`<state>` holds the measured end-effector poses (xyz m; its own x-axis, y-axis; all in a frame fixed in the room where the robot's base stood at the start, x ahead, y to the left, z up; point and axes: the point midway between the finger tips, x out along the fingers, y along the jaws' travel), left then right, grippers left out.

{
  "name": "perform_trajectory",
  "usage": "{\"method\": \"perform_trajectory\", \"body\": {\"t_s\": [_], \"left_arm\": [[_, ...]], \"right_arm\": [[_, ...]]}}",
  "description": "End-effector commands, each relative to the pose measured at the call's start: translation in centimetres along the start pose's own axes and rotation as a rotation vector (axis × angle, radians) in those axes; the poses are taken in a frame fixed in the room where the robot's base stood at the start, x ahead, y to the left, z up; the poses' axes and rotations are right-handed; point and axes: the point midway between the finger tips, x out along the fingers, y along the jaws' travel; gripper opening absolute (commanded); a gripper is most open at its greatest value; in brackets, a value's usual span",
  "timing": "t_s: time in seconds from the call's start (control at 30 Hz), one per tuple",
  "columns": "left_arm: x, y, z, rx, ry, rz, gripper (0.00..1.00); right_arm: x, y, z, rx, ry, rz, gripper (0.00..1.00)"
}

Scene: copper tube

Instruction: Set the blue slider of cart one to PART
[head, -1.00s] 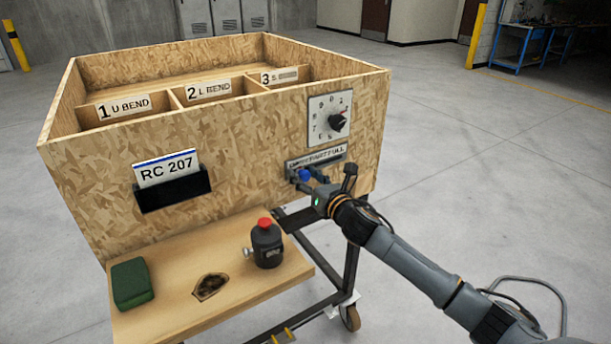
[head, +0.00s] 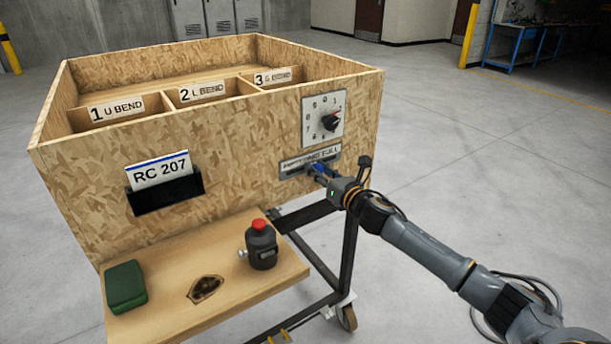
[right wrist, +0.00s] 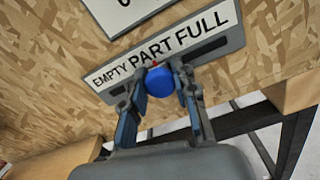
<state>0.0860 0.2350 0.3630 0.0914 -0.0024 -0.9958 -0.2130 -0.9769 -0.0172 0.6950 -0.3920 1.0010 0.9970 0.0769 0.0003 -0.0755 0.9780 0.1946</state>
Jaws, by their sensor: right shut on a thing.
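The blue slider (right wrist: 160,80) is a round knob on the grey label plate (right wrist: 215,44) marked EMPTY, PART, FULL, on the cart's front panel. In the right wrist view a small red mark at the knob's top edge points up beneath the word PART. My right gripper (right wrist: 159,88) is shut on the knob, one finger on each side. In the head view my right gripper (head: 322,172) reaches the plate (head: 296,170) from the right and partly hides the knob. My left gripper is not in view.
Above the plate is a dial (head: 324,118) with a black knob. Below, a wooden shelf (head: 165,285) holds a black bottle-like device with a red top (head: 262,246) and a green block (head: 125,286). An RC 207 card (head: 161,169) sits left.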

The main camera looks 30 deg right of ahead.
Motion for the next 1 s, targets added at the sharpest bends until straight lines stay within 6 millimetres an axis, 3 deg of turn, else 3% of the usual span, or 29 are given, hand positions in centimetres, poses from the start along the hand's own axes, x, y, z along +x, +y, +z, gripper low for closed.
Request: {"method": "perform_trajectory", "body": {"t_s": [0.3, 0.33, 0.43, 0.77, 1.0], "left_arm": [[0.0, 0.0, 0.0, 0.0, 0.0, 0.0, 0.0], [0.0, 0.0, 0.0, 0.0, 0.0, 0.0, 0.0], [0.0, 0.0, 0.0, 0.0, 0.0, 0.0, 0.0], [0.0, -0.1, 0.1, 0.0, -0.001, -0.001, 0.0], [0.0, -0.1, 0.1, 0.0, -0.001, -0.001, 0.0]], "right_arm": [[0.0, -0.3, 0.1, 0.003, 0.0, 0.001, 0.0], [0.0, -0.3, 0.1, 0.003, 0.0, 0.001, 0.32], [0.0, -0.2, 0.1, 0.003, 0.0, 0.001, 0.52], [-0.1, -0.2, 0.0, 0.003, 0.001, 0.001, 0.52], [-2.2, -0.3, -0.2, 0.0, 0.004, 0.001, 0.52]]}}
